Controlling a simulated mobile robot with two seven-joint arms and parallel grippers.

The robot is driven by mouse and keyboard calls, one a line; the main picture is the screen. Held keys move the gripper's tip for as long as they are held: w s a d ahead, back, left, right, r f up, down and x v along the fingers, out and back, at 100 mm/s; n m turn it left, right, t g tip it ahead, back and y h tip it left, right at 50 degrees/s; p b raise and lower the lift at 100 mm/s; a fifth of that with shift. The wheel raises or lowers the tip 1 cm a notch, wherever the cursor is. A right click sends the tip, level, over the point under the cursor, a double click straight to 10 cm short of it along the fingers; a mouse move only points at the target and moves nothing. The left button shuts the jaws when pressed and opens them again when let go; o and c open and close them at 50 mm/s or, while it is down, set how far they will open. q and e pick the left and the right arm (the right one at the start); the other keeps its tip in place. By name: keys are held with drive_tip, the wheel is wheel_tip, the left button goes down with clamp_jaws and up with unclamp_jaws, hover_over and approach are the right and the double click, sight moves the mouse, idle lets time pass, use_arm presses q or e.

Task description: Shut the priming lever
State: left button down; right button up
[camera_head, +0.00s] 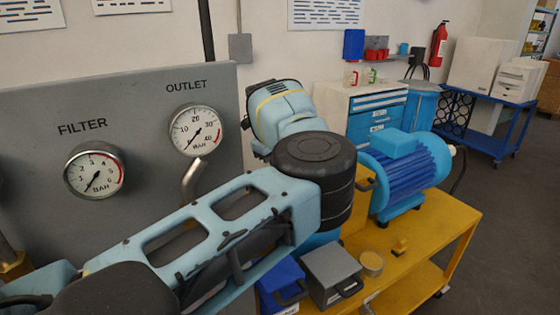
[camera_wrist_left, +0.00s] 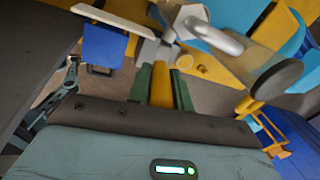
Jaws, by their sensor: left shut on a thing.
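My left gripper (camera_wrist_left: 161,80) shows in the left wrist view, with its two green fingers closed on a yellow bar (camera_wrist_left: 162,92). The bar looks like the grip of the priming lever, and it runs up between the fingers toward a pale metal fitting (camera_wrist_left: 184,20). How far the lever is turned I cannot tell. In the head view my left arm comes in from the left and hides the left gripper and the lever. My right gripper is in neither view.
A grey panel (camera_head: 60,225) with a FILTER gauge (camera_head: 95,170) and an OUTLET gauge (camera_head: 195,130) stands at left. A blue motor (camera_head: 408,170) sits on a yellow bench (camera_head: 430,235), with a grey box (camera_head: 333,270) nearby. A dark round knob (camera_wrist_left: 277,79) is right of the fingers.

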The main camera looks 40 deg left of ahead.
use_arm(q)
drive_tip(key=c, duration=1.3)
unclamp_jaws()
drive_tip(key=shift+s, duration=0.1)
drive_tip(key=shift+o, duration=0.2)
drive_tip(key=v, duration=0.7)
drive_tip(key=shift+s+r, duration=0.15)
drive_tip(key=shift+r, duration=0.25)
drive_tip(key=shift+a, duration=0.1)
